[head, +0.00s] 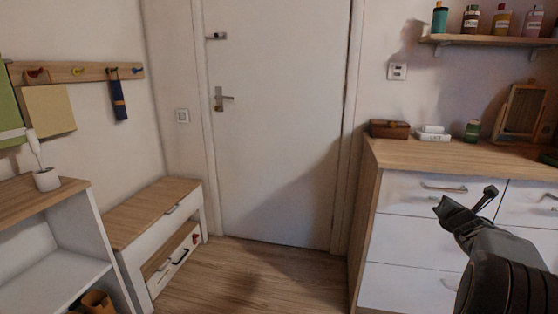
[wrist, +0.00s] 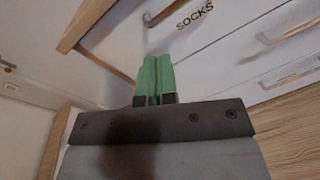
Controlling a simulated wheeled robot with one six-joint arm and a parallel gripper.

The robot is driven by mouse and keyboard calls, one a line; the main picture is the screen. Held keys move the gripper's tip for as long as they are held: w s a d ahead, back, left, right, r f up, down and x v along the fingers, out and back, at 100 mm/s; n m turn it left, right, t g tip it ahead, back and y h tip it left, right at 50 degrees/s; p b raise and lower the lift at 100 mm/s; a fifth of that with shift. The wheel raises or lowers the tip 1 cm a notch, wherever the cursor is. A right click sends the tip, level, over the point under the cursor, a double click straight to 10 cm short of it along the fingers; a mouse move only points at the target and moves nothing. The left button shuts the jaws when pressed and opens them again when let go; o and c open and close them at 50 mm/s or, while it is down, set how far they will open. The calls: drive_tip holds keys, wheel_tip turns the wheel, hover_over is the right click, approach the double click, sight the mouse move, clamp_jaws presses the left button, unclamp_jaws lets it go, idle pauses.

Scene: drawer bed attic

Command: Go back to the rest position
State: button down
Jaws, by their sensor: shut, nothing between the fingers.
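My gripper (head: 464,203) is at the right of the head view, in front of the white chest of drawers (head: 405,241). In the wrist view its green fingers (wrist: 155,78) are together, with nothing seen between them. A drawer front marked "SOCKS" (wrist: 215,30) is beyond the fingers in the wrist view. My gripper appears apart from the chest and touches nothing that I can see.
A white bench (head: 155,215) with a wooden top stands at the left, its lower drawer (head: 178,256) pulled out. A white shelf unit (head: 93,225) is nearer left. The closed door (head: 275,120) is behind. Bare floor (head: 250,280) lies between the bench and chest.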

drive_tip(key=s+a+r+m+g+y+p, duration=0.1)
drive_tip(key=s+a+r+m+g+p, duration=0.2)
drive_tip(key=a+r+m+p, duration=0.6)
drive_tip(key=s+a+r+m+g+p, duration=0.25)
drive_tip(key=a+r+m+p, duration=0.45)
drive_tip(key=a, duration=0.4)
drive_tip(key=s+a+r+m+g+y+p, duration=0.2)
drive_tip(key=s+a+m+p, duration=0.3)
drive_tip(key=s+a+p, duration=0.3)
drive_tip(key=s+a+r+m+g+y+p, duration=0.3)
drive_tip(key=s+a+r+m+g+p, duration=0.1)
drive_tip(key=s+a+p, duration=0.3)
drive_tip(key=s+a+m, duration=0.1)
drive_tip(key=s+a, duration=0.1)
drive_tip(key=s, duration=0.1)
drive_tip(key=shift+s+r+m+p, duration=0.25)
drive_tip(key=shift+s+m+p, duration=0.05)
drive_tip(key=shift+s+p, duration=0.1)
